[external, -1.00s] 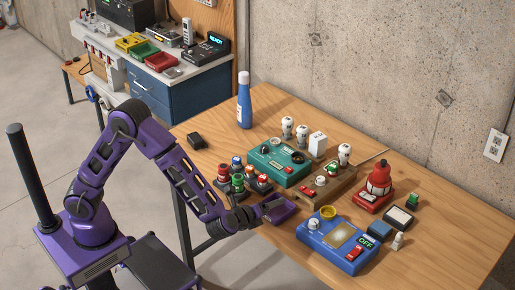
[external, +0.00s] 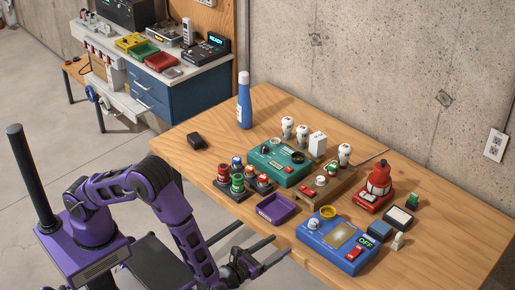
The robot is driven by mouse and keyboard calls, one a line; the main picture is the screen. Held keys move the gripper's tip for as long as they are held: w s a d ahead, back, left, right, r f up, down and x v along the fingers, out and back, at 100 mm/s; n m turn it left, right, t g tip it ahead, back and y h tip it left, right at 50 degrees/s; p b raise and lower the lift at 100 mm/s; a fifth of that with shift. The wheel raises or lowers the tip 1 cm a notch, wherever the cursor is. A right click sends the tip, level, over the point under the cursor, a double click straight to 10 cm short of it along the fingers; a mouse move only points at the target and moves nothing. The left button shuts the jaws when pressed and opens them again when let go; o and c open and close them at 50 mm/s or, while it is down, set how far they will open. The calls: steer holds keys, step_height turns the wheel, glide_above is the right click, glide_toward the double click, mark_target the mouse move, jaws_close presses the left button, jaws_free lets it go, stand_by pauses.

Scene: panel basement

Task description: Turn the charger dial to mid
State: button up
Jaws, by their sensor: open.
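A blue box (external: 337,259), which looks like the charger, sits near the front edge of the wooden table. It has a pale round dial (external: 314,224) at its left corner, a yellow ring, a pale panel, a red switch (external: 354,253) and a small display reading OFF (external: 366,242). The dial's exact setting is too small to read. My gripper (external: 280,245) is open and empty, at the table's front edge, to the left of the blue box and apart from it. Its two fingers point toward the box.
A purple tray (external: 261,209) lies left of the box. The table's right end is clear.

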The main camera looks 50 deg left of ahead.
mark_target(310, 224)
steer(key=w, duration=0.9)
steer(key=w+d, duration=0.1)
steer(key=w, duration=0.4)
jaws_close()
